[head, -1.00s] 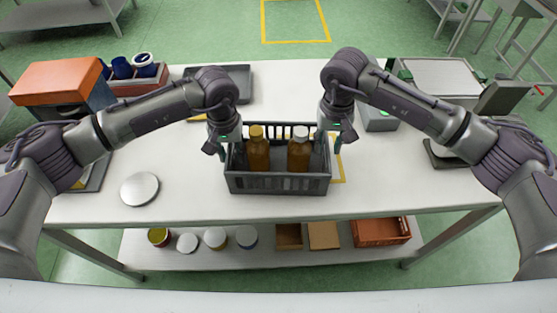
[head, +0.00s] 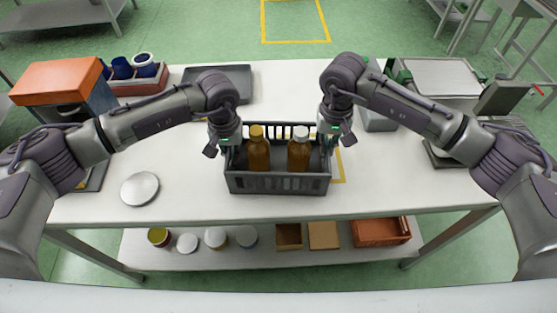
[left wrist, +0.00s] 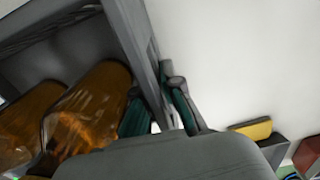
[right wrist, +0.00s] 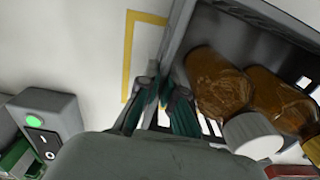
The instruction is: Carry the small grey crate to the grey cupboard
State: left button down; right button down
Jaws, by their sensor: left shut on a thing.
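The small grey crate (head: 277,184) stands on the white table, with two amber bottles (head: 258,152) (head: 298,154) in it, one gold-capped and one white-capped. My left gripper (head: 225,147) is at its left end, shut on the crate's end wall; in the left wrist view the fingers (left wrist: 158,98) lie on either side of that wall. My right gripper (head: 333,140) is at the right end wall. In the right wrist view its fingertips (right wrist: 159,92) are close together at the wall; whether they grip it is unclear. I cannot make out the grey cupboard.
A dark tray (head: 232,76) lies behind the crate. A round white lid (head: 139,189) and an orange-topped box (head: 62,82) are at left. A grey switch box (head: 380,117) stands right of the crate. The lower shelf (head: 270,260) holds jars and boxes. Green floor lies beyond the table.

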pick_arm(q)
jog(key=shift+w+r, duration=0.1)
jog(key=shift+r, duration=0.05)
pick_arm(e)
jog(key=shift+w+r, duration=0.1)
jog(key=shift+r, duration=0.05)
